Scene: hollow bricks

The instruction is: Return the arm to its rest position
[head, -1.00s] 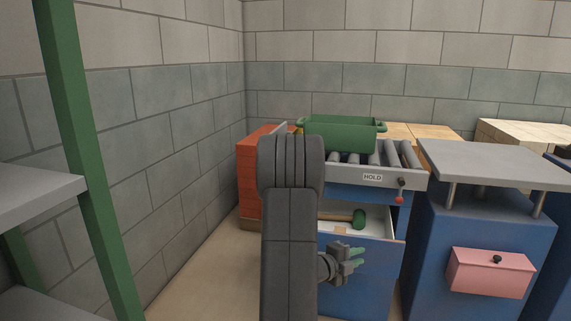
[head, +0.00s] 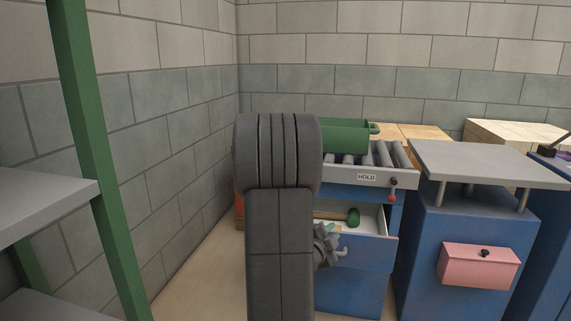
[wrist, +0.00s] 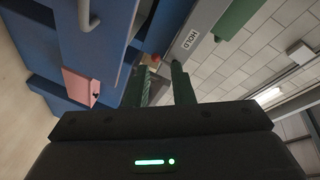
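My arm (head: 278,220) rises folded in the middle of the head view and hides part of the bench behind it. My gripper (head: 332,246) shows only partly at the arm's right side, in front of the open drawer. In the wrist view my gripper (wrist: 164,78) has its two green fingers apart, with nothing held between them.
The drawer (head: 365,250) stands open with a green-headed mallet (head: 353,216) inside. Above it is a roller bench marked HOLD (head: 367,177) bearing a green crate (head: 345,136). A blue cabinet with a pink box (head: 480,266) stands right; a green-post shelf (head: 85,150) stands left.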

